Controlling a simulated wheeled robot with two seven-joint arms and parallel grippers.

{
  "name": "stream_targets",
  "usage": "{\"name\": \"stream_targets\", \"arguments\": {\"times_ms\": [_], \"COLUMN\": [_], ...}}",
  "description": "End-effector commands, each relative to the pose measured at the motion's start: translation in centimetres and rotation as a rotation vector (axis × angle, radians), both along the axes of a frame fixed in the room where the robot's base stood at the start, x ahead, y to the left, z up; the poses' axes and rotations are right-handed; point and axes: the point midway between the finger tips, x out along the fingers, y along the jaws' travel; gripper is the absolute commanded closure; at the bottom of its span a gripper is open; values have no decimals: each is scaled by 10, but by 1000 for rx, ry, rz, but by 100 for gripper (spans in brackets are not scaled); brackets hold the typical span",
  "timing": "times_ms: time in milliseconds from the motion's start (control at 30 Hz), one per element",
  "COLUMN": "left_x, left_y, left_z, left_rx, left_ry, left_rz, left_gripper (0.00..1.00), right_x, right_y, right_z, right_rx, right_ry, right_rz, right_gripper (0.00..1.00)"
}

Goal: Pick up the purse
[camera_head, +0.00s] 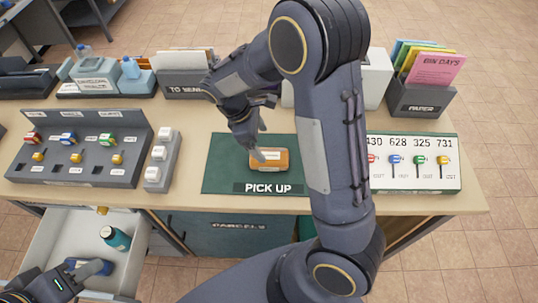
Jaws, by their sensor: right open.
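The purse (281,159) appears to be the small orange-brown item with a pale label, lying on the green mat (222,165) marked PICK UP. My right gripper (259,140) is open just above and left of it; one fingertip reaches the purse's upper left edge. I cannot tell whether they touch. My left gripper (70,279) is at the lower left, over the open drawer (52,235), beside a blue item (95,267). Whether its fingers are closed on that item is unclear.
A teal bottle (115,238) lies in the drawer. Trays and a paper box (420,102) line the back. My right arm hides part of the desk.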

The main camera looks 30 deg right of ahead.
Motion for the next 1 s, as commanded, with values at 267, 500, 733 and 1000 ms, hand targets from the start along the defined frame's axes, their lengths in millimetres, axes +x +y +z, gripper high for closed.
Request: {"name": "stream_targets", "arguments": {"times_ms": [267,500,733,1000], "left_x": [0,0,0,0], "left_y": [0,0,0,0], "left_z": [7,13,13,13], "left_rx": [0,0,0,0], "left_ry": [0,0,0,0], "left_rz": [0,0,0,0], "left_gripper": [64,64,64,64], "right_x": [-8,-15,-15,-15], "right_y": [-7,-13,-14,-14], "right_z": [-31,-63,-69,-69], "right_rx": [-1,0,1,2], "right_ry": [6,4,0,0], "right_rz": [-3,-3,-4,-4], "right_gripper": [13,13,13,39]}}
